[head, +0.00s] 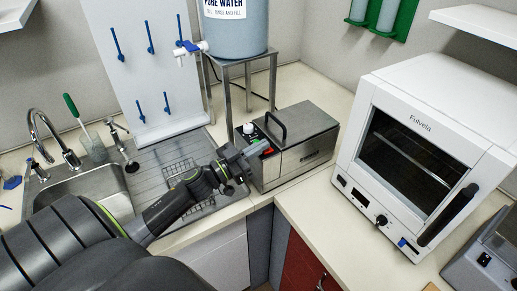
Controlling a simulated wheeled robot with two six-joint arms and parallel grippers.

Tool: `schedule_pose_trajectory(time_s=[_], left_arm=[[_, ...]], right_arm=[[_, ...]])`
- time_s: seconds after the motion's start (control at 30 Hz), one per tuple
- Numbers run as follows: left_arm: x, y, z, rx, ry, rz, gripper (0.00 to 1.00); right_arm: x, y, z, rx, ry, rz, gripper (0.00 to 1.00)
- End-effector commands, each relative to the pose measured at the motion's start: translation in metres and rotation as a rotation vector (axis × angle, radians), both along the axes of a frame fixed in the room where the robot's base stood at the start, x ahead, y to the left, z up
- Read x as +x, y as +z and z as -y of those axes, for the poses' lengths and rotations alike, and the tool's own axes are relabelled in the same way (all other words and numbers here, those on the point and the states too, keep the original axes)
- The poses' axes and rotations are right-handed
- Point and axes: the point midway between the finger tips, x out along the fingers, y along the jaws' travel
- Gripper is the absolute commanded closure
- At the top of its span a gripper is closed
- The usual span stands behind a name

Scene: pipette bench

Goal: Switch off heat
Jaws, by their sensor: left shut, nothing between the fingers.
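A steel heating bath (300,160) with a black lid handle stands on the corner of the counter. Its left end carries a control panel with a white knob (249,128), a green part (254,141) and a red switch (267,150). My left gripper (262,150) is shut, with its tips at the panel beside the red switch. I cannot tell whether the tips touch it. The gripper hides the lower part of the panel. My right gripper is not in view.
A white Fulvela oven (423,135) stands to the right. A water tank (236,28) on a steel stand (247,72) is behind the bath. A sink (80,185) and drying board (140,60) are at left. The counter between bath and oven is clear.

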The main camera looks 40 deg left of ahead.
Motion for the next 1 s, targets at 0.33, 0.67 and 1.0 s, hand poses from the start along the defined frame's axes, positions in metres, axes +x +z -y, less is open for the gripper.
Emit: schedule_pose_trajectory(time_s=[0.33,0.67,1.0], left_arm=[[-0.002,-0.012,0.0,0.0,0.0,0.001,1.0],[-0.003,-0.019,-0.001,0.0,0.0,0.002,1.0],[-0.002,-0.009,-0.003,0.001,0.001,0.002,1.0]], right_arm=[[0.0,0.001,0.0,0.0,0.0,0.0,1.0],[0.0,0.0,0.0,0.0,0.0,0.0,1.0],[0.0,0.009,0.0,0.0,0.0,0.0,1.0]])
